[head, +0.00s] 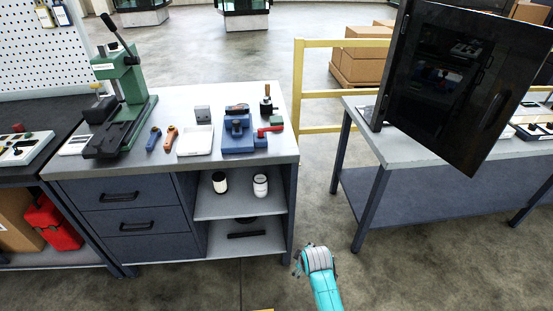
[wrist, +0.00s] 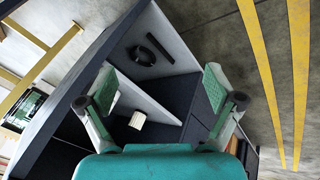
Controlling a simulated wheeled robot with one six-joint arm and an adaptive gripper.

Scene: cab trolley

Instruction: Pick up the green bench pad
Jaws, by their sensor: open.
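I cannot make out a green bench pad for certain. A small green patch (head: 276,120) shows on the workbench beside a red handle, too small to identify. My gripper (head: 300,262) is low in front of the workbench, right of its open shelves and below its top. In the wrist view my gripper (wrist: 161,82) has its two fingers spread wide with nothing between them. Past the fingers, the wrist view shows the tilted shelves with a white jar (wrist: 138,120) and black items (wrist: 145,54).
The workbench top (head: 185,168) holds a green press (head: 122,90), a white tray (head: 195,140), a blue vise (head: 238,135) and hand tools. A second table (head: 400,145) carries a dark cabinet with its door (head: 460,80) jutting out. A yellow rail (head: 298,85) stands behind. Floor between the tables is clear.

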